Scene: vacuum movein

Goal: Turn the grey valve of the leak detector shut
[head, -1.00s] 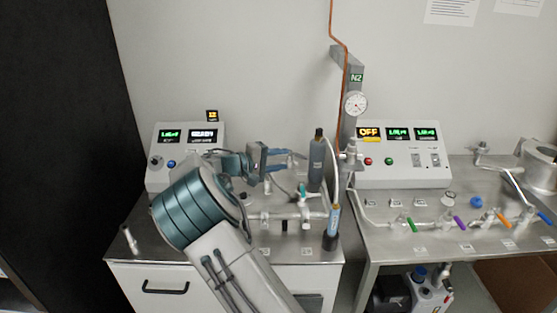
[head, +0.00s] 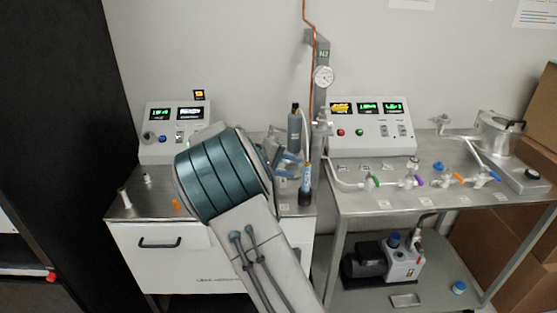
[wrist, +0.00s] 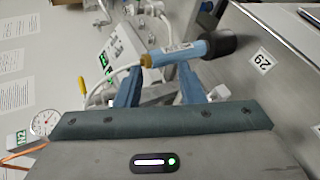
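I cannot pick out the grey valve with certainty; much of the left bench (head: 150,208) is hidden behind my arm in the head view. A console with two lit displays (head: 170,127) stands at the back of that bench, with a blue knob and a switch on its front. My gripper (wrist: 162,84) shows two blue fingers, spread apart and with nothing visibly clamped. In the head view my gripper (head: 285,163) is partly hidden by my arm, at the bench's right side. A blue cylinder with a dark end (wrist: 190,52) lies across the view just beyond the fingertips; contact is unclear.
A blue-labelled upright cylinder (head: 307,180) and a dark grey bottle (head: 295,130) stand near my gripper. The right bench (head: 400,203) carries a pipe with coloured valve handles. A pressure gauge (head: 323,77) hangs behind. A pump (head: 385,260) sits on the lower shelf.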

